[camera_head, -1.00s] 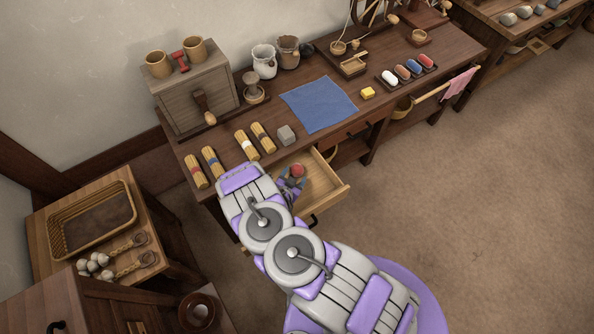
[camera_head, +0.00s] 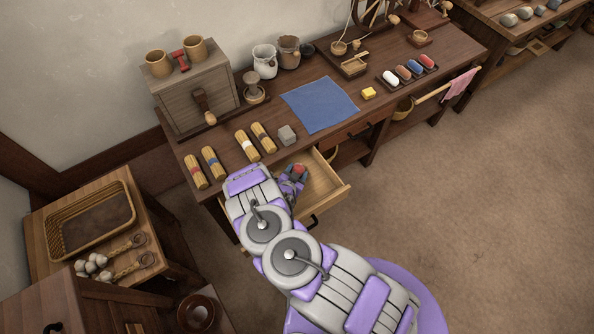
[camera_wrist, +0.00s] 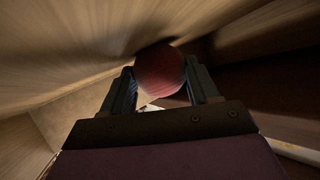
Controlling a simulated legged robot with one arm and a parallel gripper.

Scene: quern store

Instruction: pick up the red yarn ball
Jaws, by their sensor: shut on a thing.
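The red yarn ball (camera_wrist: 160,72) sits between the two dark fingers of my gripper (camera_wrist: 161,88) in the wrist view, with a finger against each side. In the head view the ball (camera_head: 299,170) shows as a small red patch at my gripper (camera_head: 297,175), inside the open drawer (camera_head: 328,191). My gripper is shut on the ball. My arm hides the left part of the drawer. I cannot tell whether the ball touches the drawer bottom.
The wooden bench top above the drawer holds a grey block (camera_head: 287,135), several straw bundles (camera_head: 263,137), a blue cloth (camera_head: 320,103) and a yellow block (camera_head: 368,93). Drawer walls stand close around my gripper. The floor (camera_head: 470,200) to the right is clear.

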